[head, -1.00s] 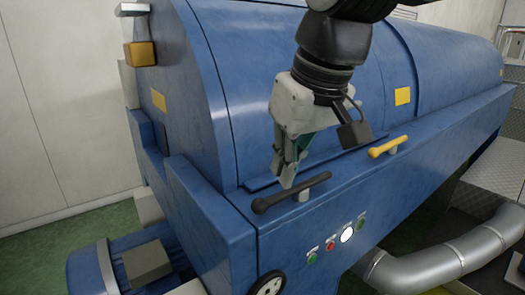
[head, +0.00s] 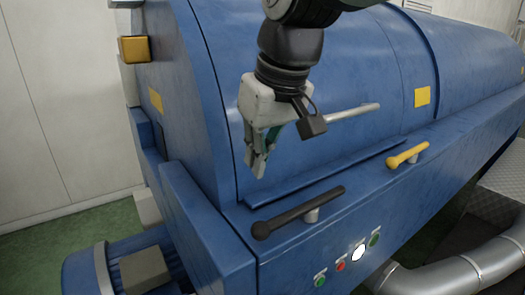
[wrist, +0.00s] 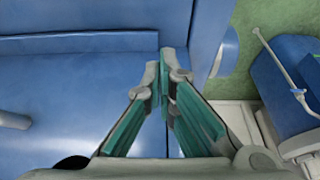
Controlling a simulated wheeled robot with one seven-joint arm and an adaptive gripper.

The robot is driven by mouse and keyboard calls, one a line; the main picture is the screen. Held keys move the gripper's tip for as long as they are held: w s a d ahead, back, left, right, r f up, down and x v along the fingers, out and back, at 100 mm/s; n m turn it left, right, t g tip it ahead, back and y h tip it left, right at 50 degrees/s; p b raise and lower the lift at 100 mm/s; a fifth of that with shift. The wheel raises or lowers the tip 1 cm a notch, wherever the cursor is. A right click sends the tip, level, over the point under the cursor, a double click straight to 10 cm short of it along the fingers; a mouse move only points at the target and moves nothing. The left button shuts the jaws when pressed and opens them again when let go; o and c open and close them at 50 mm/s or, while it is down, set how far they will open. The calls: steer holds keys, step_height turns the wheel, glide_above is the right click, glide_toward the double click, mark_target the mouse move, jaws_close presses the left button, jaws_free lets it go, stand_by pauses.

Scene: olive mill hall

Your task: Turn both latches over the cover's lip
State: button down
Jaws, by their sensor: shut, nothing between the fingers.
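The black latch (head: 300,212) is a bar with a ball end on a short post, on the ledge in front of the blue cover (head: 300,110). It lies roughly along the cover's lip (head: 330,172), not across it. The yellow latch (head: 408,155) stands farther right on the ledge, also lying roughly along the lip. My gripper (head: 257,168) points down, shut and empty, above and behind the black latch's ball end and apart from it. In the wrist view its fingertips (wrist: 164,68) are together. A dark round end (wrist: 72,162) shows at the lower left there.
A grey bar handle (head: 355,113) stands out from the cover, right of my gripper. Buttons (head: 358,252) sit on the front face below the latches. A blue motor (head: 125,265) is low at the left. A silver pipe (head: 445,270) is at the lower right.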

mark_target(304, 209)
steer(key=x, duration=0.7)
steer(key=shift+s, duration=0.1)
steer(key=shift+s+d, duration=0.7)
steer(key=shift+s, duration=0.35)
steer(key=shift+s+d+f, duration=0.35)
steer(key=shift+s+d, duration=0.05)
steer(key=shift+s, duration=0.15)
steer(key=shift+s, duration=0.15)
